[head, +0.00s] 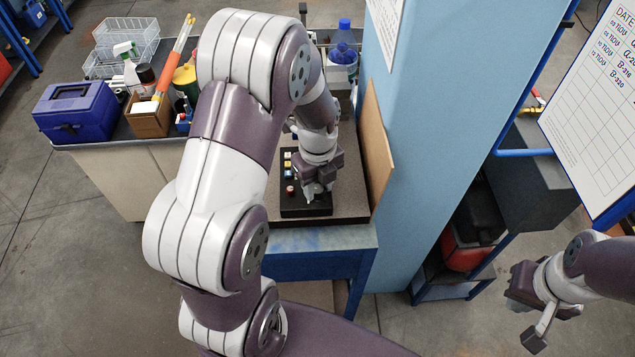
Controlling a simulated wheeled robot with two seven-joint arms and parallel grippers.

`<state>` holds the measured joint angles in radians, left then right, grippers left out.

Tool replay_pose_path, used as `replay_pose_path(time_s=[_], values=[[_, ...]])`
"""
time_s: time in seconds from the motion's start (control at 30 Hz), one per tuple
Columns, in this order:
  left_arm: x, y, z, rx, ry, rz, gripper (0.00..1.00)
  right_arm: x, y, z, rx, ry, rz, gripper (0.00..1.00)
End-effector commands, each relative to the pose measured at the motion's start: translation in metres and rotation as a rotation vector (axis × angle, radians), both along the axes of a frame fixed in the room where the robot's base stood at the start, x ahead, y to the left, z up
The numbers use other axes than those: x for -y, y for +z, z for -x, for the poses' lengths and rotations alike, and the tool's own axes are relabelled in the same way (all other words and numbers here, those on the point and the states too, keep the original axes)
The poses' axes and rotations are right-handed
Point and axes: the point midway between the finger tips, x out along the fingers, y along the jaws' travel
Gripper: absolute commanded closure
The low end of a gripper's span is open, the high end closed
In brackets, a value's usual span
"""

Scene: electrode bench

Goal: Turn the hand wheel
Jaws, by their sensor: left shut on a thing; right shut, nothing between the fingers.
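My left gripper (313,191) points down onto a black control panel (292,208) on the bench and is shut on the hand wheel. The wheel is almost wholly hidden by the fingers, so its shape and angle cannot be made out. A red button and small yellow, white and blue buttons sit on the panel just left of the fingers. My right gripper (518,293) is shut and empty at the lower right, well away from the panel.
A blue column (425,130) and a brown board (376,150) stand close right of the panel. A blue toolbox (80,112), a wooden box (148,120) and wire baskets (125,40) are on the left bench. A whiteboard (595,120) stands at the right.

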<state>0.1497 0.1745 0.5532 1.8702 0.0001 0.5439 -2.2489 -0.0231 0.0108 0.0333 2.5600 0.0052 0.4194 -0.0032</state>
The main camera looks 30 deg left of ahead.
Motion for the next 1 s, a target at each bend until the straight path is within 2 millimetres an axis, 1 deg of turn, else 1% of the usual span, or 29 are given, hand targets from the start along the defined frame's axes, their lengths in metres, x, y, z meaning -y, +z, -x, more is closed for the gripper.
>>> replay_pose_path(time_s=[0.2,0.6,0.63,0.67,0.7,1.0], values=[[-0.0002,0.001,-0.0011,0.004,-0.035,0.0,0.94,0.0,0.0004,0.0,0.0,0.0,0.0,1.0],[-0.0002,0.001,-0.001,0.004,-0.04,0.0,0.94,0.0,0.0004,-0.0001,0.0,0.0,0.0,1.0],[-0.0002,0.001,-0.001,0.004,-0.04,0.0,0.6,0.0,0.0004,-0.0001,0.0,0.0,0.0,1.0],[-0.0002,0.001,-0.001,0.004,-0.04,0.0,0.51,0.0,0.0004,-0.0001,0.0,0.0,0.0,1.0],[-0.0002,0.0009,-0.001,0.004,-0.04,0.0,0.38,0.0,0.0004,0.0,0.0,0.0,0.0,1.0],[-0.0001,0.0014,-0.0005,0.001,-0.04,0.0,0.38,0.0,-0.0005,0.0,0.0,0.0,0.0,1.0]])
